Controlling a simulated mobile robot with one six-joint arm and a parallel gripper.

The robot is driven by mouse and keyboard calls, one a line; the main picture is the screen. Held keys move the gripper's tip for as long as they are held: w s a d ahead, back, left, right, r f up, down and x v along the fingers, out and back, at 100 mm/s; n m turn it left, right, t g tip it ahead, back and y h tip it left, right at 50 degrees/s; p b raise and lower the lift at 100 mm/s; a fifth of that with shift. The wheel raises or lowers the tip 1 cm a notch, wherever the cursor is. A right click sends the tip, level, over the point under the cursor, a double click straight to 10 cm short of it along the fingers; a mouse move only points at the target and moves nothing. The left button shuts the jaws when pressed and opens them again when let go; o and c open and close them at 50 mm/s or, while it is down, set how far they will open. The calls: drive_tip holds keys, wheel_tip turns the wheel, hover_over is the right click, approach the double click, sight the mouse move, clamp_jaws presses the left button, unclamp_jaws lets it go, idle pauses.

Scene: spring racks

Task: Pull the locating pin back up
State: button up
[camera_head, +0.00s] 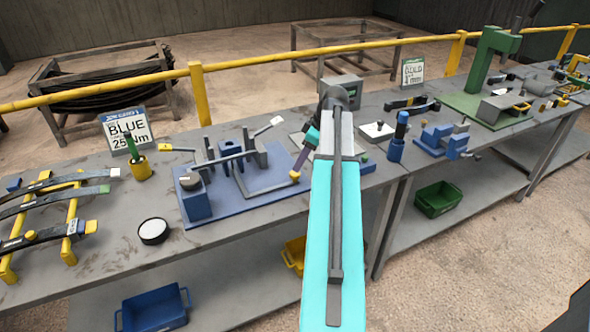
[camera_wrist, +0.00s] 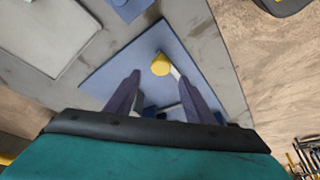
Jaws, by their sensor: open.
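My gripper (camera_head: 299,162) is over the right end of the blue fixture plate (camera_head: 245,206), partly hidden by my arm. In the wrist view its two purple fingers (camera_wrist: 156,73) are open and apart, with nothing held. A yellow knob (camera_wrist: 160,64) on a pale grey bar shows between the fingertips; its depth below them is hard to judge. The knob (camera_head: 294,175) also shows in the head view, at the end of a bent grey bar lying low over the plate. I cannot tell for sure which part is the locating pin.
Blue blocks (camera_head: 196,203) and upright clamps with a crossbar stand on the plate. A blue bottle-shaped tool (camera_head: 397,145) and a vise stand right of my arm.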

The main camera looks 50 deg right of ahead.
drive_tip(key=shift+p+x, duration=0.5)
drive_tip(key=shift+x, duration=2.3)
drive_tip(key=shift+c, duration=0.3)
clamp_jaws()
